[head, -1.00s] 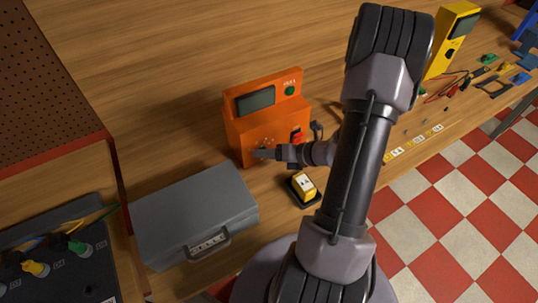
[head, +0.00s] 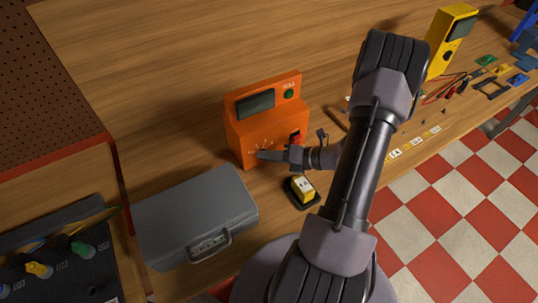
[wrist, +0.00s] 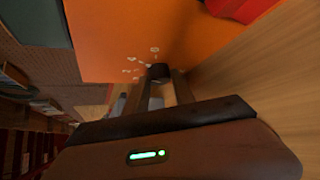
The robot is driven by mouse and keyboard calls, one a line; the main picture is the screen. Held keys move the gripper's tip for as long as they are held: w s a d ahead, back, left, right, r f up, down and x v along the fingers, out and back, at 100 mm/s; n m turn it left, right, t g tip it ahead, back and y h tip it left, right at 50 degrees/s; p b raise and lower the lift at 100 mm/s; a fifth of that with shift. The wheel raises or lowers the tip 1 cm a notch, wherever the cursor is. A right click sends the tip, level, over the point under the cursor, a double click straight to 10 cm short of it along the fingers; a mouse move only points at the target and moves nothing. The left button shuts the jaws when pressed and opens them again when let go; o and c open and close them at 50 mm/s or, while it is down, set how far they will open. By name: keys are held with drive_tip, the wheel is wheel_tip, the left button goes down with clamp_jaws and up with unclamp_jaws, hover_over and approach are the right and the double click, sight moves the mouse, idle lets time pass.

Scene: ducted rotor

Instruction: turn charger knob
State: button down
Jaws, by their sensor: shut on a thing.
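The orange charger (head: 258,129) stands upright on the wooden bench, with a dark screen and a green button on its upper part. Its dark knob (wrist: 158,72) sits on the front face, with white marks fanned around it in the wrist view. My gripper (head: 264,155) reaches in from the right, low at the charger's front. In the wrist view its fingers (wrist: 160,85) are shut on the knob, one on each side. In the head view the fingers hide most of the knob.
A grey case (head: 197,217) lies in front of the charger to the left. The bench behind the charger is clear.

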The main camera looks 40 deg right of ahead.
drive_tip(key=c, duration=1.1)
unclamp_jaws()
drive_tip(key=shift+o, duration=0.2)
drive_tip(key=p+v, duration=0.3)
drive_tip(key=v, duration=1.4)
drive_tip(key=shift+s, duration=0.3)
